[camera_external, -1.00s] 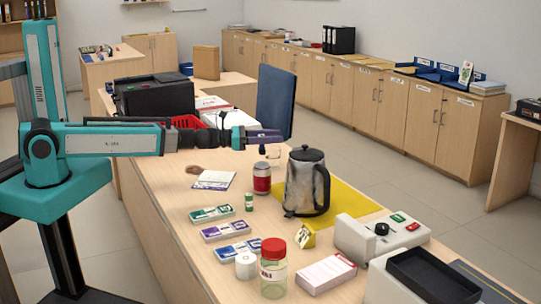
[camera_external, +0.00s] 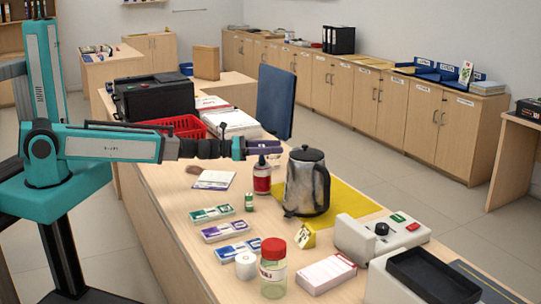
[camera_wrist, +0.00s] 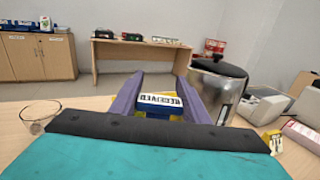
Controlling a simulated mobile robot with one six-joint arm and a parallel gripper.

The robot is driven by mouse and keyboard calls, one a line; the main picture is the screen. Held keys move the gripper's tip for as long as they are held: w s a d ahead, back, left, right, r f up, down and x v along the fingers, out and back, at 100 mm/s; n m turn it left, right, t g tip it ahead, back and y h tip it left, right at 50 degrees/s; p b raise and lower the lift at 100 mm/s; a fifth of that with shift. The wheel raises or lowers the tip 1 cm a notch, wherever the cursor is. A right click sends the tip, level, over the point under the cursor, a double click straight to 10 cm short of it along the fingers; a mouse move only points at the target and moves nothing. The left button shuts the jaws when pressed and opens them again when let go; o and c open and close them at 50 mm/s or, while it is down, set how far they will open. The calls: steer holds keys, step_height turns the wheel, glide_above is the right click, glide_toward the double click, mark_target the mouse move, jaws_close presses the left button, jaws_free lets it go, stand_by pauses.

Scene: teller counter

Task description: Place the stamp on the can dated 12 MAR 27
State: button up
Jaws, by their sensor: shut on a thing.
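My gripper (camera_external: 268,147) has purple fingers and is shut on a stamp. In the wrist view the stamp (camera_wrist: 160,99) shows a white label with dark characters and a blue body between the fingers (camera_wrist: 158,97); the characters are too small to read surely. In the external view the gripper is right above a red can (camera_external: 262,181), with a dark part of the stamp (camera_external: 262,159) at the can's top. I cannot tell whether they touch. The can stands upright on the counter, left of the metal kettle (camera_external: 307,185); its date is not readable here.
The kettle stands close to the right on a yellow mat (camera_external: 350,203). Several coloured flat boxes (camera_external: 225,231), a small green tin (camera_external: 249,202), a white roll (camera_external: 245,265) and a red-lidded jar (camera_external: 273,272) stand in front. A red basket (camera_external: 185,126) is behind.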

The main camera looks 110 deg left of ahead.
steer(key=shift+f+b, duration=0.2)
steer(key=shift+b, duration=0.1)
steer(key=o, duration=1.1)
steer(key=shift+r+p, duration=0.3)
steer(key=shift+p, duration=0.1)
steer(key=shift+b+v, duration=0.55)
steer(key=shift+v, duration=1.1)
steer(key=shift+p, duration=0.5)
steer(key=shift+s+d+p, duration=0.1)
steer(key=shift+s+p, duration=0.05)
steer(key=shift+p, duration=0.45)
steer(key=shift+s, duration=0.1)
